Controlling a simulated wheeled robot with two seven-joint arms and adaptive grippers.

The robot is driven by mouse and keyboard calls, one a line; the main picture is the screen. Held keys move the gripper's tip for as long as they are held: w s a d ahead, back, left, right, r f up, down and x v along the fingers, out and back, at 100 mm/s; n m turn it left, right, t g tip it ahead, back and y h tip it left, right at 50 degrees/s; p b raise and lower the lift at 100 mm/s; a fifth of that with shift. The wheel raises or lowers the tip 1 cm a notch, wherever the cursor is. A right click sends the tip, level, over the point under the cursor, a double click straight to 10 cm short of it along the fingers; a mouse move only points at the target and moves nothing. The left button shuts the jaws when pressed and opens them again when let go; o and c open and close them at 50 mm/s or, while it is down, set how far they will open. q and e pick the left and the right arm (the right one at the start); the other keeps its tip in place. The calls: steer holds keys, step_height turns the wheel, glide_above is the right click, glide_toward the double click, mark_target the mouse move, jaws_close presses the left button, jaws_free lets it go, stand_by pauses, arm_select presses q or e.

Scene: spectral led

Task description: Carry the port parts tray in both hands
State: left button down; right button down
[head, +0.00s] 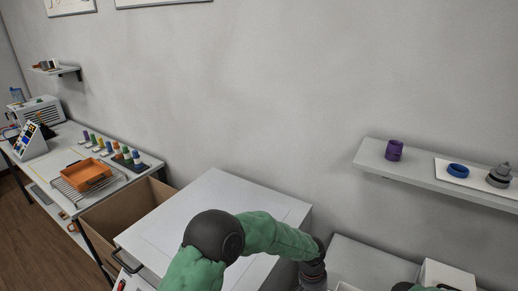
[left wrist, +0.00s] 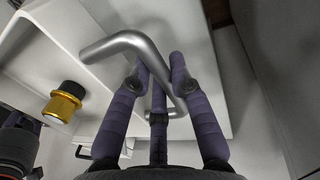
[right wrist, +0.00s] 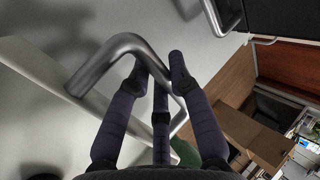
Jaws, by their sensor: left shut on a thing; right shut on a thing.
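The port parts tray is a pale tray with bent metal handles; its rim (left wrist: 95,85) shows in the left wrist view and its pale edge (right wrist: 42,78) in the right wrist view. My left gripper (left wrist: 162,62) is shut around one metal handle (left wrist: 122,40). My right gripper (right wrist: 161,62) is shut around another metal handle (right wrist: 118,45). A gold part with a black top (left wrist: 65,102) stands at the tray's side in the left wrist view. In the head view, both grippers' fingertips are hidden or out of frame at the bottom.
A grey-white cabinet top (head: 245,195) lies beside my left arm. An open cardboard box (head: 125,213) and a bench with an orange tray (head: 85,175) stand at left. A wall shelf (head: 430,178) holds a purple cylinder (head: 394,150) and a blue ring (head: 458,170).

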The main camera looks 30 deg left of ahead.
stand_by(0.7)
arm_select(q)
steer(key=shift+f+b, duration=0.25)
steer(key=shift+b, duration=0.1)
arm_select(e)
steer(key=shift+f, duration=0.3)
